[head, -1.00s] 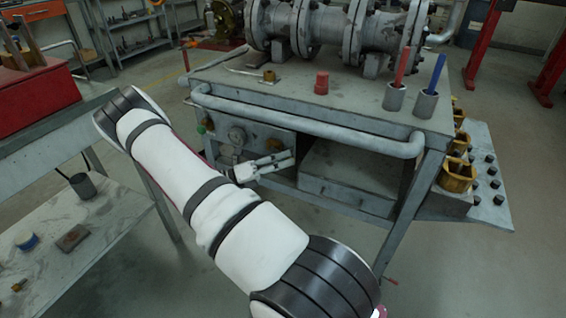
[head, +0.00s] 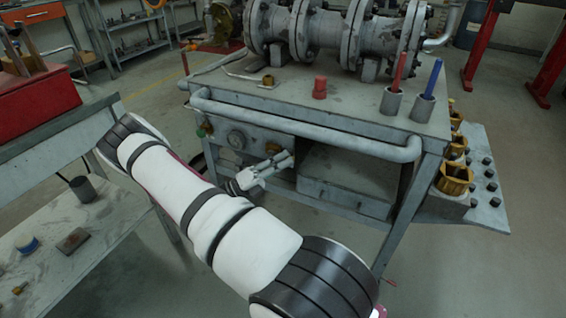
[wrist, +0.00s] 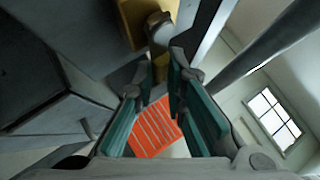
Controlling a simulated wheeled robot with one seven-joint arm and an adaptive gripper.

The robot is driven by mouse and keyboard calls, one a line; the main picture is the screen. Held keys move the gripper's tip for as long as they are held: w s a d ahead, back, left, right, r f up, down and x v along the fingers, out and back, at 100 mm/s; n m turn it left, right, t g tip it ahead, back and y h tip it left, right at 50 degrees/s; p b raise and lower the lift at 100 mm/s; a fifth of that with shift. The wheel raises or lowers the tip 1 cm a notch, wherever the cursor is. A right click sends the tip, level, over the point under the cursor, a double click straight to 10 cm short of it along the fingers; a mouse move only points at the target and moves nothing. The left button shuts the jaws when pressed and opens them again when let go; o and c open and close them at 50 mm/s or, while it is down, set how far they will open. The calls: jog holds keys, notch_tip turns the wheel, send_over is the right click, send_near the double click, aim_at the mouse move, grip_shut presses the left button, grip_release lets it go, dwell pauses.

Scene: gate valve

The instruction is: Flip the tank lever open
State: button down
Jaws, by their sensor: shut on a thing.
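In the wrist view my gripper (wrist: 161,68) has two teal-padded fingers closed around a small brownish metal piece (wrist: 159,38), which looks like the tank lever. This piece sits against a yellow body (wrist: 132,16) at the top of the wrist view. Its far part is hidden by the fingers. In the head view the lever is too small and covered to make out.
The grey workbench (head: 345,115) carries a flanged pipe (head: 325,30), a red cap (head: 320,86) and two cups with a red and a blue tool. A pipe rail (head: 300,130) runs along its front above my gripper.

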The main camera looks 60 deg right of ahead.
jog(key=c, duration=1.9)
grip_release()
jog(key=v, duration=1.2)
